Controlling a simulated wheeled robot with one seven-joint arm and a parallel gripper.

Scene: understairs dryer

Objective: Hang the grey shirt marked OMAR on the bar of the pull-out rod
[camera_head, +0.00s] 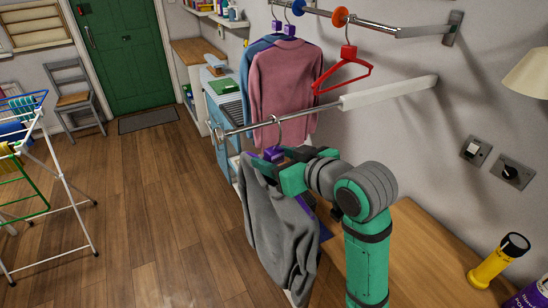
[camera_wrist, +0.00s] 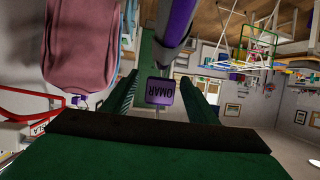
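The grey shirt (camera_head: 285,235) hangs below a purple hanger in the head view. The purple OMAR tag (camera_wrist: 160,91) is upside down in the wrist view, and its block (camera_head: 273,154) shows in the head view. The hanger's metal hook (camera_head: 279,122) rises to the pull-out rod (camera_head: 246,126); its top overlaps the rod, but whether it bears on it I cannot tell. My gripper (camera_head: 280,163) is beside the tag, just under the rod. In the wrist view its green fingers (camera_wrist: 160,98) stand either side of the tag with visible gaps, so it looks open.
A pink shirt (camera_head: 285,85) and a red hanger (camera_head: 343,72) hang from the upper bar (camera_head: 372,24), close above and behind the rod. A wooden counter (camera_head: 415,250) lies at right with a yellow torch (camera_head: 492,268). A drying rack (camera_head: 70,190) stands at left.

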